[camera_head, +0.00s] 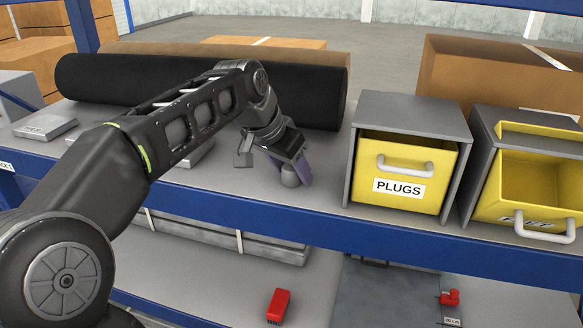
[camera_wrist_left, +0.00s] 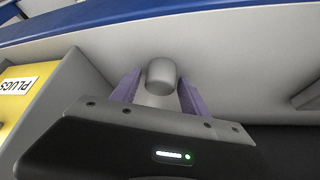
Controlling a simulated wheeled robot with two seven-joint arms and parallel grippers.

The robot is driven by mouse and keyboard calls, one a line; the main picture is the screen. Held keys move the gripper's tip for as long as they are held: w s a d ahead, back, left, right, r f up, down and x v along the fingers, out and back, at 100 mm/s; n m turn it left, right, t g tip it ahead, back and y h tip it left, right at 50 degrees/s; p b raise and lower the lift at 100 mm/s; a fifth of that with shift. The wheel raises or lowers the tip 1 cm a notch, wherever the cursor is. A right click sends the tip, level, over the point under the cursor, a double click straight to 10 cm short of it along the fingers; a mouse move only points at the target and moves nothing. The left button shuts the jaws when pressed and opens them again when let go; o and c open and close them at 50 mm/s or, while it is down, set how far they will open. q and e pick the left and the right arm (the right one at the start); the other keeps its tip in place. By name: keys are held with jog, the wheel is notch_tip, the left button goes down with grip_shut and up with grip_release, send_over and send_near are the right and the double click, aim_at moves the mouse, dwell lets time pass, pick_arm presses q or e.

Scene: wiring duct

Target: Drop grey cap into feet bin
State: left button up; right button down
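The grey cap (camera_head: 290,177), a small rounded cylinder, is on the grey shelf left of the PLUGS bin. My left gripper (camera_head: 294,175) reaches down over it with purple fingers. In the left wrist view the cap (camera_wrist_left: 161,73) is between the tips of the open left gripper (camera_wrist_left: 160,82), with a slim gap at its left side; contact on the right is unclear. The feet bin (camera_head: 541,181) is the yellow drawer at the right, pulled out and open at the top, its label partly hidden by its handle. My right gripper is not in view.
The yellow PLUGS bin (camera_head: 402,165) in its grey housing stands between the cap and the feet bin. A black roll (camera_head: 200,90) lies behind my left arm. The blue shelf edge (camera_head: 330,230) runs in front. A red object (camera_head: 279,306) lies on the lower level.

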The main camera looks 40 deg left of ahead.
pick_arm(q)
jog(key=shift+o, duration=0.4)
jog(key=shift+f, duration=0.1)
jog(key=b+v, duration=0.1)
jog(key=v, duration=0.7)
jog(key=shift+d, duration=0.3)
dwell(0.3)
